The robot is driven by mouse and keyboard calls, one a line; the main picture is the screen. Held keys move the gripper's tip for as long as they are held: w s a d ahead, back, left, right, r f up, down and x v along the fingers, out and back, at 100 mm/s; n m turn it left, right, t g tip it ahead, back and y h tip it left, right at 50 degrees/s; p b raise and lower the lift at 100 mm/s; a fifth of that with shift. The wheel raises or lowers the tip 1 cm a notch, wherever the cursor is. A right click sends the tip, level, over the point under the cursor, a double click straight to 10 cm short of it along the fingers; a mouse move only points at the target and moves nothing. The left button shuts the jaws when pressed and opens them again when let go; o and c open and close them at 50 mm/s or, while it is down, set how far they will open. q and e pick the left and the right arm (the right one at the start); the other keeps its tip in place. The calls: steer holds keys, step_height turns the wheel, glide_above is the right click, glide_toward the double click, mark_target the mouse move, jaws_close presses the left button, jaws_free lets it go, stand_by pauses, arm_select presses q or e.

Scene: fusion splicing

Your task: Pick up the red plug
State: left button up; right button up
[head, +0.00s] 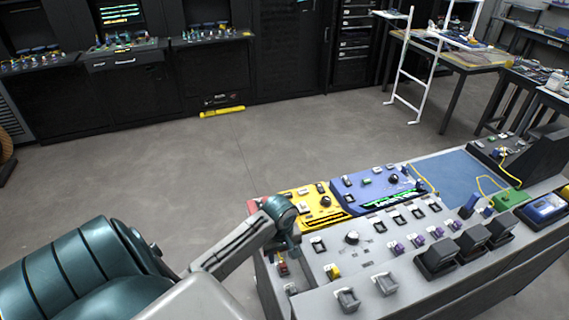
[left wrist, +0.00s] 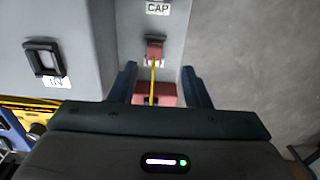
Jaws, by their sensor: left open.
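The red plug (head: 283,268) sits at the left end of the grey console in the head view. In the left wrist view the red plug (left wrist: 155,48) is beside a "CAP" label, with a yellow cable running from it toward a red block (left wrist: 144,97). My left gripper (left wrist: 158,70) is open. Its two dark fingers stand either side of the yellow cable, with the plug just beyond the fingertips. In the head view my left gripper (head: 287,249) is over the console's left end, close to the plug. My right gripper is not in view.
The grey console (head: 318,271) carries a yellow box (head: 318,213), a blue box (head: 362,200), a blue mat (head: 447,176) and several switches and sockets. A black-framed socket (left wrist: 45,62) labelled "IN" is left of the plug in the wrist view. Open floor lies behind the console.

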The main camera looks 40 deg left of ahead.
mark_target(283, 263)
arm_select(q)
steer(key=shift+s+f, duration=0.1)
steer(key=shift+f, duration=0.65)
steer(key=f+p, duration=0.1)
steer(key=f, duration=0.1)
steer(key=w+f+p, duration=0.1)
steer(key=f, duration=0.1)
steer(key=shift+f, duration=0.7)
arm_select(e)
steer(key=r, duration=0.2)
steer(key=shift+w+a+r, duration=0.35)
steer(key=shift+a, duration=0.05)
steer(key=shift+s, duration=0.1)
arm_select(q)
jaws_close()
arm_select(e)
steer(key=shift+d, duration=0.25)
